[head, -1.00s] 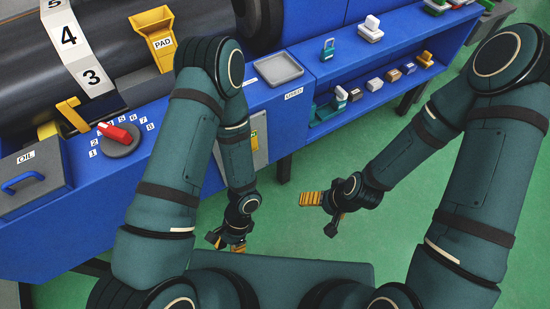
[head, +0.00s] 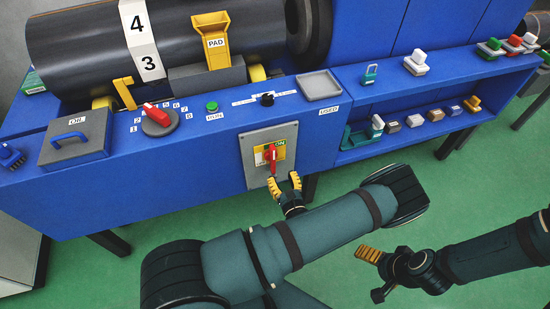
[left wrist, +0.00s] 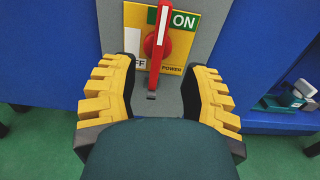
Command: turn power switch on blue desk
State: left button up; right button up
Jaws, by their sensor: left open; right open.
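The power switch is a red rotary handle (head: 271,158) on a yellow plate (head: 262,153), set in a grey panel (head: 250,178) on the blue desk's front. In the left wrist view the red handle (left wrist: 158,50) stands nearly upright, between the OFF label (left wrist: 140,64) at lower left and the ON label (left wrist: 185,20) at upper right. My left gripper (head: 284,180) is open just below and in front of the handle. Its yellow fingers flank the handle's lower end in the left wrist view; no contact is visible. My right gripper (head: 374,273) is open and empty over the floor.
A shelf (head: 400,138) with small blocks is at right. Green floor is open before the desk.

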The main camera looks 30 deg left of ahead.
aim_at(274, 159)
pick_arm(q)
jog(key=b+x, duration=0.1)
jog(key=x, duration=0.8)
jog(key=shift+w+a, duration=0.15)
jog(key=shift+a, duration=0.1)
grip_shut()
